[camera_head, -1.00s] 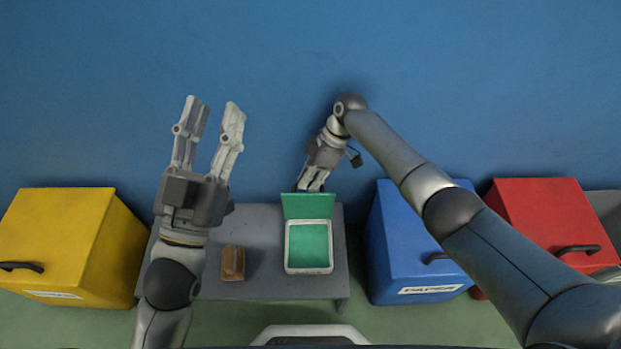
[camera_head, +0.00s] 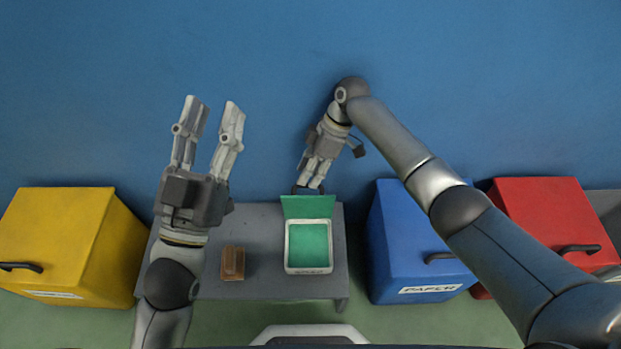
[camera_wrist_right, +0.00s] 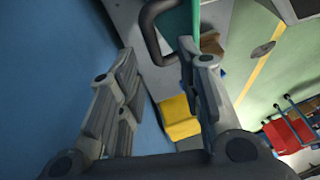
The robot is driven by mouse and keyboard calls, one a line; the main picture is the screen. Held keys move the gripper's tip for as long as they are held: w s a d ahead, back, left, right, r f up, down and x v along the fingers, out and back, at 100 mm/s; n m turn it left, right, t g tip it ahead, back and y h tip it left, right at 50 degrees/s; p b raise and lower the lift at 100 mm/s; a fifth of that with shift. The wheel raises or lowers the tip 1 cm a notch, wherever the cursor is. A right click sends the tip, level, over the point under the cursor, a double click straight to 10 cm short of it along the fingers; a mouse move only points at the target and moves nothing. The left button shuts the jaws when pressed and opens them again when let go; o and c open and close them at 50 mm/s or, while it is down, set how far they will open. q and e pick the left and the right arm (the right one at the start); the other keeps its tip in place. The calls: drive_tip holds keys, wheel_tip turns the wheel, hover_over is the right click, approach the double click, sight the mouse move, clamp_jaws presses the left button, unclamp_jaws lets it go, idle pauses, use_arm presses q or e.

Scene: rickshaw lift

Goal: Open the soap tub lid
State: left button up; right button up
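The soap tub (camera_head: 309,270) is a white box with a green inside, on the grey table. Its green lid (camera_head: 307,207) stands raised at the tub's back edge, with a dark handle (camera_wrist_right: 150,38) on its far side. My right gripper (camera_head: 310,187) is just behind the lid. In the right wrist view its fingers (camera_wrist_right: 158,50) are spread, with the handle just beyond and between the tips; I see no grip on it. My left gripper (camera_head: 213,104) is open and empty, raised over the left of the table.
A brown block (camera_head: 232,264) lies on the grey table (camera_head: 262,217) left of the tub. A yellow bin (camera_head: 65,240) stands at the left, a blue bin (camera_head: 415,250) and a red bin (camera_head: 545,220) at the right. A blue wall or floor area fills the back.

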wheel_tip(320, 180, up, 5)
drive_tip(key=shift+r, duration=0.15)
drive_tip(key=shift+s, duration=0.1)
idle(0.5)
